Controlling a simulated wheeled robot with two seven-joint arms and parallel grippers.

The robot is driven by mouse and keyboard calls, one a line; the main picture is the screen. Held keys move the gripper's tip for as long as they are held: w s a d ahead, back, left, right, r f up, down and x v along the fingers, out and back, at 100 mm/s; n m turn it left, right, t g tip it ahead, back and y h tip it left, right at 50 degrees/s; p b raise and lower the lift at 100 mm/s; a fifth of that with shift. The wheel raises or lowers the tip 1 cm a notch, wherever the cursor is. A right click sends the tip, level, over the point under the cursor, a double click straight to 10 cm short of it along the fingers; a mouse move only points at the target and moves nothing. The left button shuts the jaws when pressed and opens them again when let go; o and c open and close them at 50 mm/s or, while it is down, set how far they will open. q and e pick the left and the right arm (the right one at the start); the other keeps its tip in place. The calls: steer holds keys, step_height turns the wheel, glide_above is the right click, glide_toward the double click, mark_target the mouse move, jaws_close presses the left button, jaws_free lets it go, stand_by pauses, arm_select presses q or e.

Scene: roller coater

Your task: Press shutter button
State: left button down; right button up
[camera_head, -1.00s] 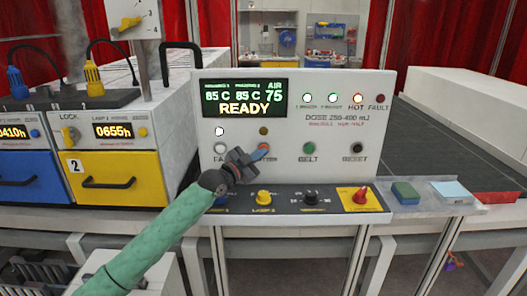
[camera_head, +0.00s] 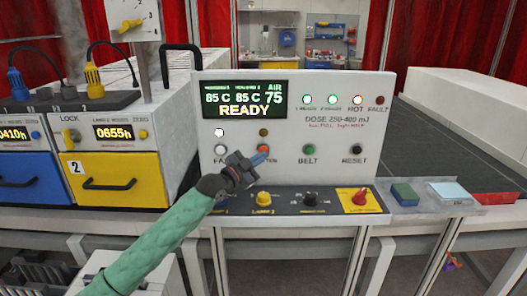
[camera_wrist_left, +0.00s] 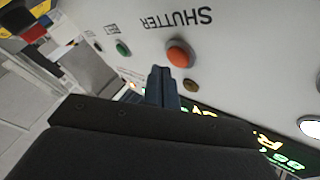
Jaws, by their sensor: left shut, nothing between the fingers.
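The shutter button (camera_wrist_left: 179,54) is a round orange-red button on the white panel, beside the upside-down word SHUTTER in the left wrist view. In the head view it is mostly covered by my left gripper (camera_head: 262,157). The gripper's blue fingers are shut and empty, in front of the panel at the button. In the left wrist view the fingertips (camera_wrist_left: 160,71) lie just beside the button, slightly below and left of it. I cannot tell whether they touch the panel. My right gripper is not in view.
A green BELT button (camera_head: 310,149) and a black RESET button (camera_head: 357,149) are to the right. The display (camera_head: 244,99) reads READY. Below, a ledge carries a yellow knob (camera_head: 264,198) and a red knob (camera_head: 360,196). A yellow drawer (camera_head: 110,179) stands left.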

arm_select(q)
steer(key=shift+s+p, duration=1.1)
steer(key=shift+s, duration=1.45)
